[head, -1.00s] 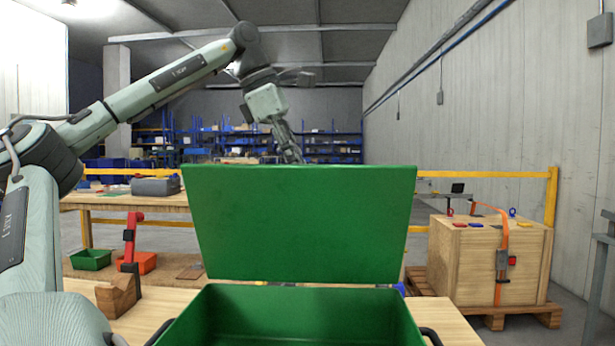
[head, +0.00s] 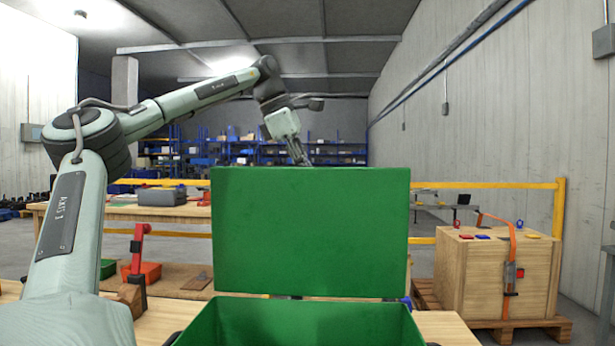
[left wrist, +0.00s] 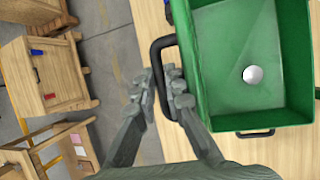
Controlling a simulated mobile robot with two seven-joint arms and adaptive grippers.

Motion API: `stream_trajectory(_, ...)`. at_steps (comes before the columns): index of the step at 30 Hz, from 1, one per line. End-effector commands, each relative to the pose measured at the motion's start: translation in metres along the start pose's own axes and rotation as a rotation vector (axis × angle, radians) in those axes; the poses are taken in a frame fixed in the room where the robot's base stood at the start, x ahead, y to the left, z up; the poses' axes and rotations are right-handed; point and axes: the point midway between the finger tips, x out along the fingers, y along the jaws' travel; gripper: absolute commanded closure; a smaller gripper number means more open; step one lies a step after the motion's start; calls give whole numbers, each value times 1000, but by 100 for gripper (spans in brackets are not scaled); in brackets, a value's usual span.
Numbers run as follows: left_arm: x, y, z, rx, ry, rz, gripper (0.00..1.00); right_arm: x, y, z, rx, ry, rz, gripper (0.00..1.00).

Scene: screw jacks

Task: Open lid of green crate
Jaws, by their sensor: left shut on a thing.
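The green crate (head: 300,325) stands at the front of the table, cut off by the lower edge of the head view. Its green lid (head: 310,230) is raised and stands about upright at the crate's far side. My left gripper (head: 304,160) reaches down behind the lid's top edge, which hides its fingertips. In the left wrist view my left gripper (left wrist: 163,88) is shut on a black handle (left wrist: 158,58) at the green edge. The crate's inside (left wrist: 235,95) shows there, open, with a white ball (left wrist: 253,74) in it. My right gripper is not seen.
A wooden box (head: 500,275) with an orange strap stands on a pallet at right. Yellow rails (head: 485,185) run behind.

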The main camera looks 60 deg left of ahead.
Motion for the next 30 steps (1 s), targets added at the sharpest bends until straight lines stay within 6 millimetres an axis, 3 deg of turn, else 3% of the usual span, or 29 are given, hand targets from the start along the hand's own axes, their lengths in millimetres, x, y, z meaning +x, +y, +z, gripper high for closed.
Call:
stream_trajectory(1,12,4,-7,-10,14,1,100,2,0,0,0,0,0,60)
stream_trajectory(5,12,4,-7,-10,14,1,100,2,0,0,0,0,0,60)
stream_trajectory(6,13,4,-7,-10,14,1,87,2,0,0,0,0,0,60)
stream_trajectory(11,13,3,-7,-11,15,0,68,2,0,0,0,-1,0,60)
stream_trajectory(23,10,3,-7,-9,16,0,68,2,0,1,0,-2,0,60)
stream_trajectory(26,-1,3,-6,-9,15,3,68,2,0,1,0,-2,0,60)
stream_trajectory(30,-32,2,-5,-9,11,11,68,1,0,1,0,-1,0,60)
